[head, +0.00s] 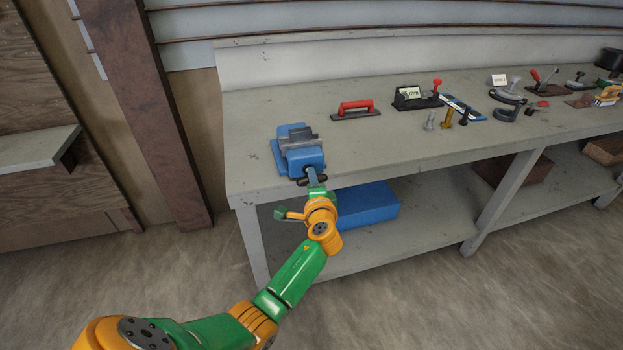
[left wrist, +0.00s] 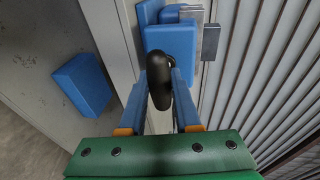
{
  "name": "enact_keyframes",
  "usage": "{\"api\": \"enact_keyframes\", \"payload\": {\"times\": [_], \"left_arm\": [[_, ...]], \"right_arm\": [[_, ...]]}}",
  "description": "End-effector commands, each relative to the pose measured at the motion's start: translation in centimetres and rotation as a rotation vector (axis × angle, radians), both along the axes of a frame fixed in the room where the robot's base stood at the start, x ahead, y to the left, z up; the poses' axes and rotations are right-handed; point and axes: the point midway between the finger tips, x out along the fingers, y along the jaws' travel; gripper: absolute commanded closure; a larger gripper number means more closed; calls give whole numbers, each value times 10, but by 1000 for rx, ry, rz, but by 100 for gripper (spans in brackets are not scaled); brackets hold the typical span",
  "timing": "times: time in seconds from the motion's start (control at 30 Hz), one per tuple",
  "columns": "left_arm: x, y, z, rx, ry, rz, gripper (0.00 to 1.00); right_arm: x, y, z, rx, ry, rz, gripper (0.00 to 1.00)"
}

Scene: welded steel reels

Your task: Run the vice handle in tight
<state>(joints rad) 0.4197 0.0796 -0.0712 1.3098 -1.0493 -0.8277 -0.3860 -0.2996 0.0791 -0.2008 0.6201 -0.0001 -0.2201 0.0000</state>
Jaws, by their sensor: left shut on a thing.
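The blue vice (head: 298,148) stands at the near left end of the grey workbench. Its dark handle (head: 312,180) is at the front of the vice, by the bench's front edge. My left gripper (head: 314,181) reaches up to it from the front and is shut on the handle. In the left wrist view the black handle (left wrist: 160,80) lies between the two blue fingers of my left gripper (left wrist: 160,98), with the blue vice body (left wrist: 170,38) and its grey jaws (left wrist: 210,42) beyond. My right gripper is not in view.
The workbench (head: 245,150) also holds a red-handled float (head: 356,108), a black block with a label (head: 415,98), several bolts (head: 447,117) and clamps further right. A blue box (head: 368,205) sits on the lower shelf. The bench top just right of the vice is clear.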

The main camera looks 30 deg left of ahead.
Motion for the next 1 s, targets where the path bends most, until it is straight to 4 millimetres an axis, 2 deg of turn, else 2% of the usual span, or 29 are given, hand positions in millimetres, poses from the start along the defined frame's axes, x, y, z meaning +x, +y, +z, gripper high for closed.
{"api": "enact_keyframes", "payload": {"times": [0.03, 0.3, 0.33, 0.43, 0.77, 1.0], "left_arm": [[-1, -2, -6, -7, 13, -1, 100], [-2, -2, -7, -8, 14, -1, 100], [-1, -2, -7, -8, 14, -1, 66], [-1, -2, -6, -7, 13, -1, 39], [-3, -4, -2, -3, 5, -1, 39], [-39, -35, 7, -7, 6, -3, 39]], "right_arm": [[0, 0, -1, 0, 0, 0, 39], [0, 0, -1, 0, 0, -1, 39], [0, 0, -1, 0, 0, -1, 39], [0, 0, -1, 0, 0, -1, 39], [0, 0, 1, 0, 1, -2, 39], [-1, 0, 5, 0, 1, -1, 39]]}}
